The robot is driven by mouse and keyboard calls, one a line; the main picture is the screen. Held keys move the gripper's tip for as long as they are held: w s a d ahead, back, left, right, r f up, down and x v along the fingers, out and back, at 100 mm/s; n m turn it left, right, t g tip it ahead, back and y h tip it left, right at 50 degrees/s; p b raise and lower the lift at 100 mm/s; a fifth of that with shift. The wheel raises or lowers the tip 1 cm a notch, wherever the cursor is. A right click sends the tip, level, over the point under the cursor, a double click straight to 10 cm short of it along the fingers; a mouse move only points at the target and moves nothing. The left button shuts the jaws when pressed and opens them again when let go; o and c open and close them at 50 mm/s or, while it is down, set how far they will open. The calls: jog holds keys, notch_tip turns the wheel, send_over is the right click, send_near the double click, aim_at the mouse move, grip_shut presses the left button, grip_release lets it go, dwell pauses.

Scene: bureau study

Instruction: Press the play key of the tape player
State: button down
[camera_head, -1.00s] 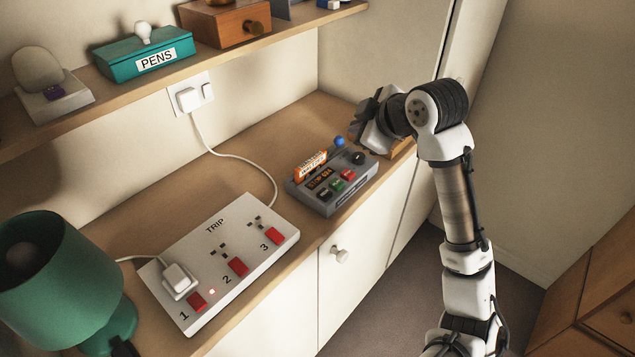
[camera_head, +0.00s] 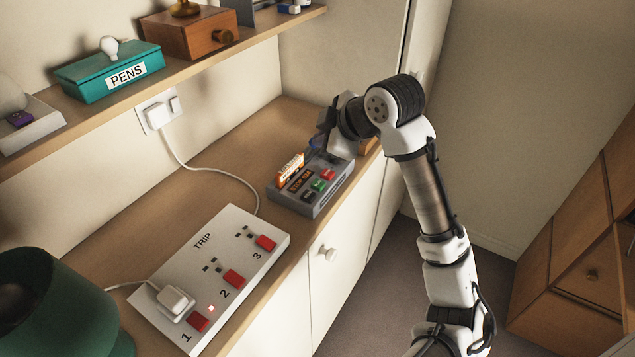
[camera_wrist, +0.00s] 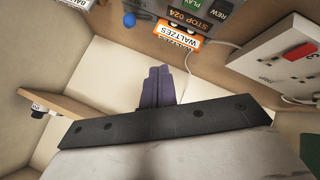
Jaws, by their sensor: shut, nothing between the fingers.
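The grey tape player (camera_head: 314,207) stands on the wooden counter. Its front row has a black key, a green key (camera_head: 319,186) and a red key (camera_head: 328,174). In the wrist view the green key (camera_wrist: 196,3) reads PLAY and is cut by the top edge. The display (camera_wrist: 187,17) reads STOP 024. An orange cassette (camera_head: 289,168) labelled WALTZES stands behind the display. My gripper (camera_wrist: 157,72) is shut and empty. In the head view my wrist is over the player's far right end, hiding that part. I cannot tell whether the fingertips touch anything.
A white power strip (camera_head: 215,307) marked TRIP lies left of the player, with a plug in it. A white cord crosses the counter behind. A shelf (camera_head: 120,95) with a teal PENS box (camera_head: 110,72) and a wooden drawer box (camera_head: 190,32) overhangs the counter.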

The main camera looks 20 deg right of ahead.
aim_at(322, 186)
jog(key=shift+f+b, duration=3.15)
jog(key=shift+f, duration=1.25)
jog(key=shift+f, duration=0.1)
jog(key=shift+f+b, duration=0.35)
jog(key=shift+b, duration=0.1)
jog(key=shift+f+b, duration=0.5)
jog(key=shift+r, duration=0.1)
jog(key=shift+r+p, duration=0.7)
jog(key=shift+r, duration=0.15)
jog(key=shift+r+p, duration=1.85)
jog(key=shift+r, duration=0.75)
